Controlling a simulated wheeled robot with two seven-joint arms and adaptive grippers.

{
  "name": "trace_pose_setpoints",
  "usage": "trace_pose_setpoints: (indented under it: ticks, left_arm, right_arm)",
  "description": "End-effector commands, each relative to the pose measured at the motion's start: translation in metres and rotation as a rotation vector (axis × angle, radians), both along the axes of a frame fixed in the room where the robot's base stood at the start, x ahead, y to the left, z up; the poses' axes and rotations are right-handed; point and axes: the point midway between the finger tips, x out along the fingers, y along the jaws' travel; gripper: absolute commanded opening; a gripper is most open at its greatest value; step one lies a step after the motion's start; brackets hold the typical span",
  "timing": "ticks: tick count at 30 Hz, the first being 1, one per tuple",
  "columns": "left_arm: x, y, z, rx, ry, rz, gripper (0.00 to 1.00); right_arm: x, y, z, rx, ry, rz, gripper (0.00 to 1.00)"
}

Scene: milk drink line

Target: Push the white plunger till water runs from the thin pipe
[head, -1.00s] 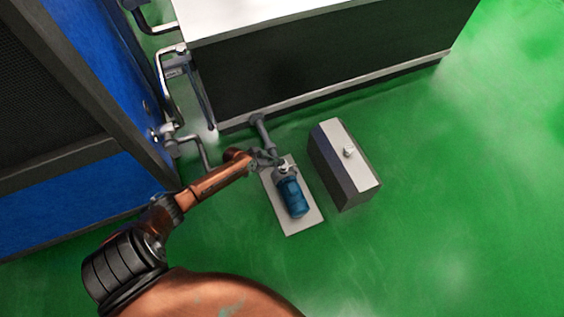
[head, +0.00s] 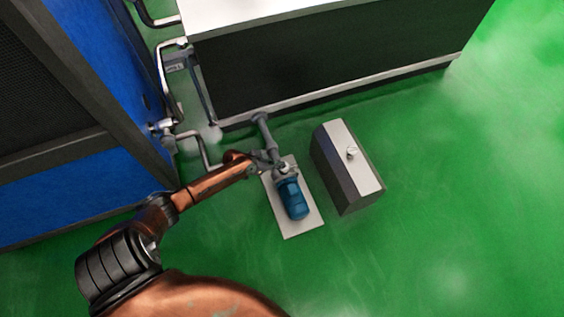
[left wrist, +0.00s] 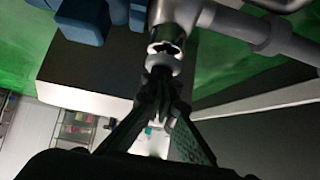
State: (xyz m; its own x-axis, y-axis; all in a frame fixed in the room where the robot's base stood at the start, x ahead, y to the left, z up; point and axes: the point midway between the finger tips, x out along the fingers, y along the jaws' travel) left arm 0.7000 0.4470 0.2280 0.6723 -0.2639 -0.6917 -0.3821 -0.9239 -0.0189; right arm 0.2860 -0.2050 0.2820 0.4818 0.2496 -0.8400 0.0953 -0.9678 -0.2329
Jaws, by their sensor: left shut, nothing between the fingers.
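The blue pump motor (head: 292,198) lies on a pale plate on the floor, with a grey pump head and pipe at its upper end. My left gripper (head: 275,164) is shut and empty at this pump head and covers part of it. In the left wrist view, the shut fingertips (left wrist: 160,76) are right at a small whitish round piece (left wrist: 163,62), apparently the white plunger, under the grey pump body (left wrist: 178,14). Whether they touch it I cannot tell. No running water shows, and I cannot make out which pipe is the thin one. My right gripper is not in view.
A grey box with a white top (head: 368,170) and a small knob stands right of the pump. A large dark cabinet with a white top (head: 300,75) is behind it. A blue machine (head: 60,200) and bent pipes (head: 204,150) are at left. Green floor at right is free.

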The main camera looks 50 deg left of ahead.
Motion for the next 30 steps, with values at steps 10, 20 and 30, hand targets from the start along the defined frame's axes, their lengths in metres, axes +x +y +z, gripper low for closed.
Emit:
trace_pose_setpoints:
  ticks: [10,20,30]
  left_arm:
    - [-0.0035,0.0001,-0.0046,0.001,0.008,-0.001,0.00]
    - [-0.0045,0.0000,-0.0059,0.001,0.011,-0.001,0.00]
    - [-0.0043,-0.0006,0.0027,0.002,0.010,-0.002,0.00]
  right_arm:
    - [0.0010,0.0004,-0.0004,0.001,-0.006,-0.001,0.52]
    - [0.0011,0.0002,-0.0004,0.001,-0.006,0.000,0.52]
    - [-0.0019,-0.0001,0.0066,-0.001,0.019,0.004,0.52]
